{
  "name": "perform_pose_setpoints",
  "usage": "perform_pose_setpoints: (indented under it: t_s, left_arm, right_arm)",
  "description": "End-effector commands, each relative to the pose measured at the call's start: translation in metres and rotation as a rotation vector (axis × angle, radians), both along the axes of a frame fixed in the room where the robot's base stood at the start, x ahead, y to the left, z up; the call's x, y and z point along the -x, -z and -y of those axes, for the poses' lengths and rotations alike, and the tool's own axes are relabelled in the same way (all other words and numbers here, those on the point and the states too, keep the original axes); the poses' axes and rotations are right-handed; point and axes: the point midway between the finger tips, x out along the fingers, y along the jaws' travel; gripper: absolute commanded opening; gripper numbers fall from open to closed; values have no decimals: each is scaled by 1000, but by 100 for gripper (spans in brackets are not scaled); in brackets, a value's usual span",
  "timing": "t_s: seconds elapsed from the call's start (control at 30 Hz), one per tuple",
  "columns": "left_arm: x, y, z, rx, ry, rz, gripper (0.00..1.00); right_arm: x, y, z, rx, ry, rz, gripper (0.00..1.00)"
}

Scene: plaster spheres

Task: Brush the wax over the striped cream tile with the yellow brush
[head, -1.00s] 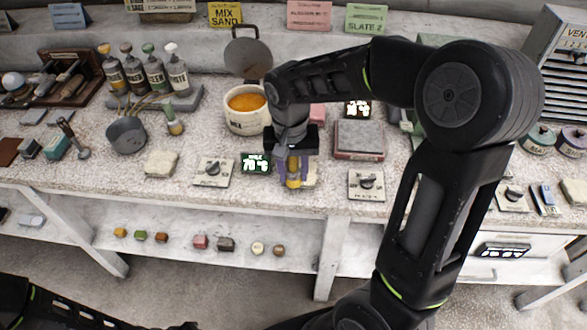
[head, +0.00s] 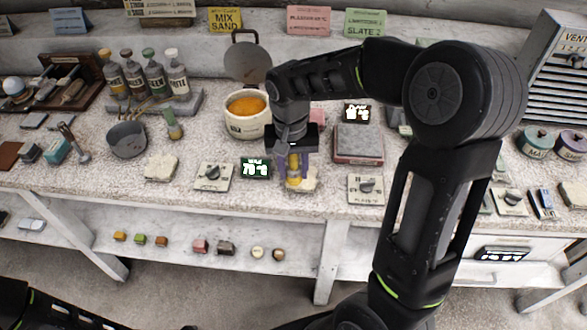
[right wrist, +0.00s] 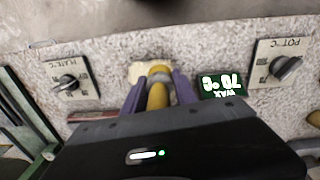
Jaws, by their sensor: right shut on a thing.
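My right gripper (head: 296,164) is shut on the yellow brush (head: 294,170), which points down at the bench. In the right wrist view the purple fingers of the right gripper (right wrist: 160,88) stand either side of the yellow brush (right wrist: 157,97). A cream tile (head: 309,182) lies directly under the brush, partly hidden; it also shows in the right wrist view (right wrist: 136,71). Its stripes cannot be made out, nor whether the bristles touch it. The white pot (head: 245,126) of orange wax (head: 247,106) stands behind and left. My left gripper is out of view.
Left of the tile are a green 70 °C display (head: 255,168), a dial plate (head: 213,177) and another pale tile (head: 161,167). A grey slab (head: 358,142) and a second dial plate (head: 366,188) lie right. The bench's front edge is close.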

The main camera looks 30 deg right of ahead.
Motion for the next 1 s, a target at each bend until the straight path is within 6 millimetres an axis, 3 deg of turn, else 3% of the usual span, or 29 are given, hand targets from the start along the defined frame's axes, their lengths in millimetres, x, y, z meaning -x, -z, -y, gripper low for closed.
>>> perform_pose_setpoints:
  t_s: [0.4, 1.0]
  left_arm:
    - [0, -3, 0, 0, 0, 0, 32]
    - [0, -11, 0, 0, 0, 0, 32]
  right_arm:
    - [-14, 1, 11, 0, 1, 0, 0]
    - [0, -14, 0, 0, -1, 0, 0]
